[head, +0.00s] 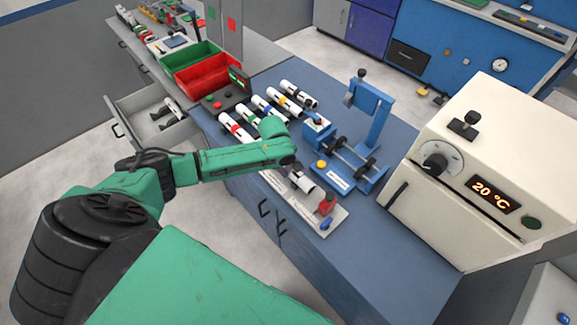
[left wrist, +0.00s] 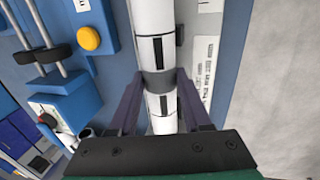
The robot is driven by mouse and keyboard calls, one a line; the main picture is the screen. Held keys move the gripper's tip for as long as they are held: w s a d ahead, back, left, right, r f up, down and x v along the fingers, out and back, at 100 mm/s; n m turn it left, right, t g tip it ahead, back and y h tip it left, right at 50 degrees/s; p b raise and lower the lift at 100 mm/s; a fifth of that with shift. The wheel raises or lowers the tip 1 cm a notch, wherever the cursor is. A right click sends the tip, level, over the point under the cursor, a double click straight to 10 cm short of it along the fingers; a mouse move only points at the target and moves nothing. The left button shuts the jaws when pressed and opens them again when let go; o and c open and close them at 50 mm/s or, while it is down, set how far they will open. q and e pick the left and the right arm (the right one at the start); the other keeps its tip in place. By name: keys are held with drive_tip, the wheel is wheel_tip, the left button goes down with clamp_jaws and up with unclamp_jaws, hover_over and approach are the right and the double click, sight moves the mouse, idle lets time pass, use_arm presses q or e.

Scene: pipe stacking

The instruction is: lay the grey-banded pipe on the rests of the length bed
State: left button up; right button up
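The grey-banded pipe (head: 304,184) is white with dark marks. It lies along the pale length bed (head: 338,219) at the bench's front edge; a red block (head: 327,202) stands at the bed's near end. My left gripper (head: 294,170) reaches down to the pipe, its fingers largely hidden by the wrist in the head view. In the left wrist view the fingers (left wrist: 160,78) close on both sides of the pipe at its grey band (left wrist: 157,84). The rests are mostly hidden, so I cannot tell whether the pipe touches them. My right gripper is out of view.
Several banded pipes (head: 264,107) lie behind my left wrist. A blue fixture with rollers (head: 352,158) and a yellow button (head: 321,164) stand beside the bed. A cream oven (head: 450,195) is at right, red and green bins (head: 207,76) at the back. An open drawer (head: 155,118) juts out left.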

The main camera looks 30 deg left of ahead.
use_arm(q)
drive_tip(key=o, duration=0.5)
drive_tip(key=b+v, duration=0.1)
drive_tip(key=v, duration=1.3)
drive_tip(key=shift+r, duration=0.25)
drive_tip(key=shift+s+d, duration=0.1)
